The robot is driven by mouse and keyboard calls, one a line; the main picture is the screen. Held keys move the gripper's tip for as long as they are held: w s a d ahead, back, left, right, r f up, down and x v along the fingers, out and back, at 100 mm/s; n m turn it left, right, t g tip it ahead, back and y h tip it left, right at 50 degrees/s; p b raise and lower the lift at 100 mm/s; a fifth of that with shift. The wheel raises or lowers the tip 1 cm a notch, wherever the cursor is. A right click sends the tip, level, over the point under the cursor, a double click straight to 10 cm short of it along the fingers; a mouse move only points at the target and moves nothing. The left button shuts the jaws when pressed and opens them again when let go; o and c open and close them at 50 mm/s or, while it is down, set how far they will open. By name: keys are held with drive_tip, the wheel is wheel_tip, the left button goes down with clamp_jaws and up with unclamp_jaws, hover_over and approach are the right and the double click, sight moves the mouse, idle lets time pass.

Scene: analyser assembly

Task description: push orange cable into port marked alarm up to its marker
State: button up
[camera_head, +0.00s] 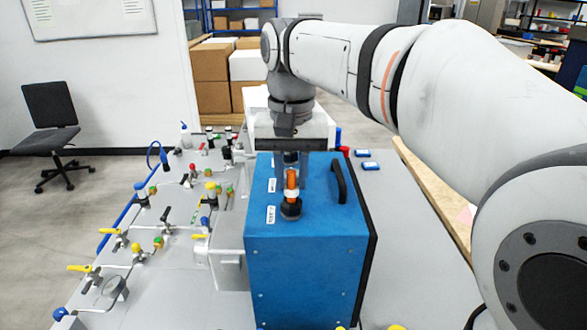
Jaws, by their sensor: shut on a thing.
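The orange cable (291,181) is a short upright orange piece on top of the blue analyser box (308,268). Its lower end meets a black round port (291,209) beside a white label (271,214). The label's lettering is too small to read surely. My gripper (291,172) points straight down and is shut on the orange cable, just above the port.
A black handle (339,181) stands on the box's right side. Left of the box, a grey panel (170,259) carries several valves, tubes and coloured knobs. Two blue-and-white tags (370,166) lie behind the box on the right. The grey surface (408,262) right of the box is mostly clear.

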drive_tip(key=shift+f, duration=0.35)
drive_tip(key=o, duration=1)
drive_tip(key=shift+r, duration=0.1)
wheel_tip(320, 180, up, 7)
drive_tip(key=p, duration=0.6)
drive_tip(key=shift+t, duration=0.8)
drive_tip(key=s+d+f, duration=0.1)
drive_tip(key=d+f, duration=0.1)
drive_tip(key=s+d+f, duration=0.2)
drive_tip(key=d+f, duration=0.1)
drive_tip(key=s+d+f, duration=0.2)
drive_tip(key=shift+s+d+f, duration=0.15)
drive_tip(key=shift+s+d, duration=0.05)
drive_tip(key=shift+d, duration=0.2)
drive_tip(key=s+d+f+t, duration=0.1)
drive_tip(key=s+d+f, duration=0.4)
drive_tip(key=s+f, duration=0.2)
wheel_tip(320, 180, down, 2)
drive_tip(key=shift+f+n+t, duration=0.1)
drive_tip(key=shift+n+t, duration=0.2)
drive_tip(key=shift+d, duration=0.1)
